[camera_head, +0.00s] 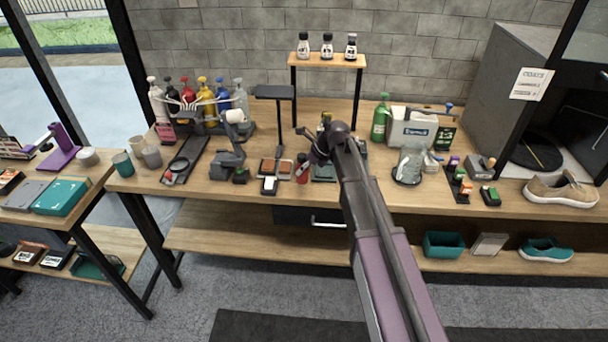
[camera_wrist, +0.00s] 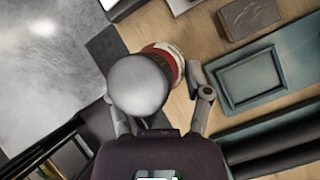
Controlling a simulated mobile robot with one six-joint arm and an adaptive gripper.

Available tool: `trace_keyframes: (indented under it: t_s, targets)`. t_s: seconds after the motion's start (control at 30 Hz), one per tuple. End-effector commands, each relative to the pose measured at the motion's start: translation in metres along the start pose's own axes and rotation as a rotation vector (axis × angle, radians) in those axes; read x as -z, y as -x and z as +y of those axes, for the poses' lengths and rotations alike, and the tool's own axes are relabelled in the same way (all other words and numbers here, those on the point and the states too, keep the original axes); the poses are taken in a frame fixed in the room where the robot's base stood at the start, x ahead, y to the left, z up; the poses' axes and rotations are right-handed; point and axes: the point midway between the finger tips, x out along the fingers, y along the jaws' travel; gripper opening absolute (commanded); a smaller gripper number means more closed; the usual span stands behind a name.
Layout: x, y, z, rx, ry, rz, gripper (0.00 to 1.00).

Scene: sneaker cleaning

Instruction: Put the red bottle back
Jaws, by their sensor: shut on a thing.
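A red bottle (camera_head: 302,173) shows just below and left of my gripper (camera_head: 312,157), in front of the middle of the workbench (camera_head: 350,190). In the wrist view, my gripper's fingers close around a bottle with a round grey top (camera_wrist: 139,85) and a red band (camera_wrist: 170,58) on its body. My gripper is shut on this bottle. The bottle's lower part is mostly hidden in the wrist view, and whether it touches the bench is unclear. Another red bottle (camera_head: 187,93) stands in the row of spray bottles at the back left.
Small brown and dark blocks (camera_head: 268,166) lie beside the held bottle. A black stand (camera_head: 275,93) rises behind them. A raised wooden shelf (camera_head: 328,62) holds three small bottles. A green bottle (camera_head: 380,120) and a white box (camera_head: 412,133) stand right of my arm.

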Motion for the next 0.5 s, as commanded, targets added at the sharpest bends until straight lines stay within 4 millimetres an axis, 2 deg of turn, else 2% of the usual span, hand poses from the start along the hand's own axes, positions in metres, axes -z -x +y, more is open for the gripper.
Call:
trace_keyframes:
  t_s: [0.33,0.5]
  targets:
    - [0.0,0.0,-0.002,0.001,-0.001,0.0,0.06]
    - [-0.008,-0.004,-0.011,0.001,-0.001,0.0,0.06]
